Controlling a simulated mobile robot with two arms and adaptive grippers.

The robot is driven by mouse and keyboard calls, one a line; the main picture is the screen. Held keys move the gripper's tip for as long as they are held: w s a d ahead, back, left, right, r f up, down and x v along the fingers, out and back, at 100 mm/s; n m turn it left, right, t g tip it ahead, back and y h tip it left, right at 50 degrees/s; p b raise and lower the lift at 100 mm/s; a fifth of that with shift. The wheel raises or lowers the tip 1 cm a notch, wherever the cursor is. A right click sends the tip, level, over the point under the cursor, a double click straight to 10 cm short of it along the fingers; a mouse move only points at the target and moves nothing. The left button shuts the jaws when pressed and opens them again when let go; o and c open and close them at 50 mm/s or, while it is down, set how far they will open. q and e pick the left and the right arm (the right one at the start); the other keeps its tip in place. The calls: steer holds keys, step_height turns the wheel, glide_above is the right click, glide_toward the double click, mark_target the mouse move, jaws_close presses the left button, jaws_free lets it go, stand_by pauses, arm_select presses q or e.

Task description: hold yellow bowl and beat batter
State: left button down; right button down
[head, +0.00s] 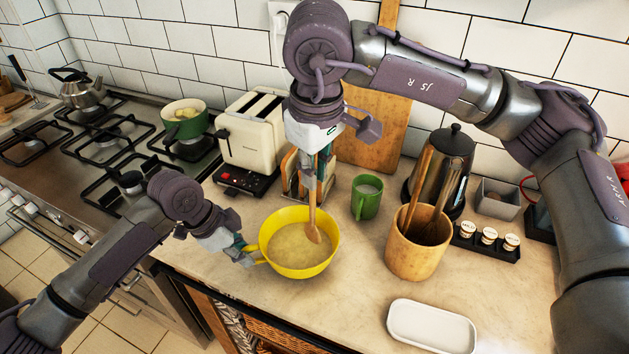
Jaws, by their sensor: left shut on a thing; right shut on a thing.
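A yellow bowl (300,270) with pale batter (288,250) in it stands near the front edge of the counter. My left gripper (249,255) is shut on the bowl's left side, at its handle. My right gripper (318,180) points down over the bowl, shut on the upper part of a wooden spoon (313,222). The spoon stands nearly upright, its head at the bowl's right inner side. Whether the spoon's tip touches the batter is hard to tell.
A green mug (367,197), a wooden utensil crock (416,254) and a white dish (431,327) stand to the right. Behind are a toaster (250,137), a kettle (446,165) and a cutting board (370,130). The stove (95,160) is at left. Counter between bowl and crock is clear.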

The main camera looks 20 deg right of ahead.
steer(key=shift+r, duration=2.45)
arm_select(q)
steer(key=c, duration=1)
jaws_free()
steer(key=shift+o, duration=0.2)
steer(key=v, duration=1.2)
